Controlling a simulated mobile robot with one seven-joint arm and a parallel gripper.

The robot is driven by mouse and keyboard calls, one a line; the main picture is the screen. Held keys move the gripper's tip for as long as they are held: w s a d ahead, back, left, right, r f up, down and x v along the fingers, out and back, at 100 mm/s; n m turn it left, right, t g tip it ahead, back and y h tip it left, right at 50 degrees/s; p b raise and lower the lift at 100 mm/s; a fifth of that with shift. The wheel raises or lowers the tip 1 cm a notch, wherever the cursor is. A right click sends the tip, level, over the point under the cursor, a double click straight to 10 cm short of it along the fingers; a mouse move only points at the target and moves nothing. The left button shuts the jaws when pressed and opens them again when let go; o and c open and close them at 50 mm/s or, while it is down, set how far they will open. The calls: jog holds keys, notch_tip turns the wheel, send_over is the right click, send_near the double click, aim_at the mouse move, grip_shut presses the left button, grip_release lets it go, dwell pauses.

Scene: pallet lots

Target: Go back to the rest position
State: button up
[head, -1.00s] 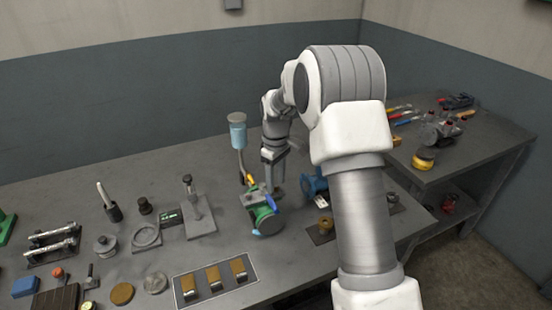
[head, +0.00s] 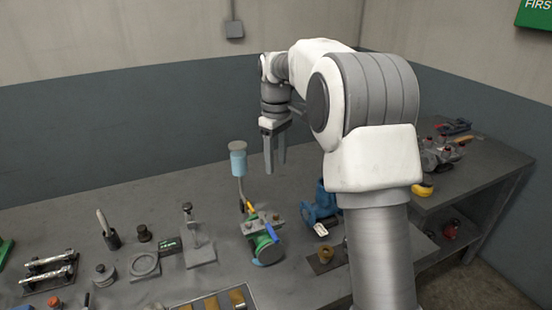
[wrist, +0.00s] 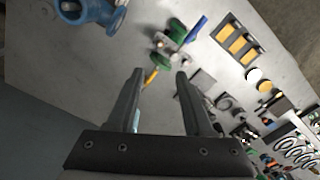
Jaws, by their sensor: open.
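My gripper (head: 275,157) hangs from my raised arm above the back of the workbench, pointing down. Its two fingers are apart with nothing between them. In the wrist view my gripper (wrist: 157,80) also shows open and empty, with the bench below it. The green valve assembly (head: 263,240) with blue and yellow handles stands on the bench below my gripper, clear of the fingers. My arm hides part of the bench's right side.
A blue valve body (head: 321,208) stands to the right. Small parts and a tray with yellow blocks (wrist: 238,42) fill the bench. A side bench (head: 480,170) stands at right. The air above is free.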

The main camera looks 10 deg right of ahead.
jog(key=shift+r, duration=0.1)
jog(key=s+r+m+t, duration=0.1)
jog(key=s+r+m, duration=0.1)
jog(key=s+r, duration=0.35)
jog(key=s+r+m+t, duration=0.2)
jog(key=s+r, duration=0.1)
jog(key=s, duration=0.6)
jog(key=s+f+m+t, duration=0.1)
jog(key=s+f+m, duration=0.1)
jog(key=s, duration=0.7)
jog(key=s+f+m+t, duration=0.1)
jog(key=s+f+m, duration=0.1)
jog(key=s, duration=0.6)
jog(key=shift+s+f+t, duration=0.3)
jog(key=shift+s+f, duration=0.05)
jog(key=shift+s, duration=0.05)
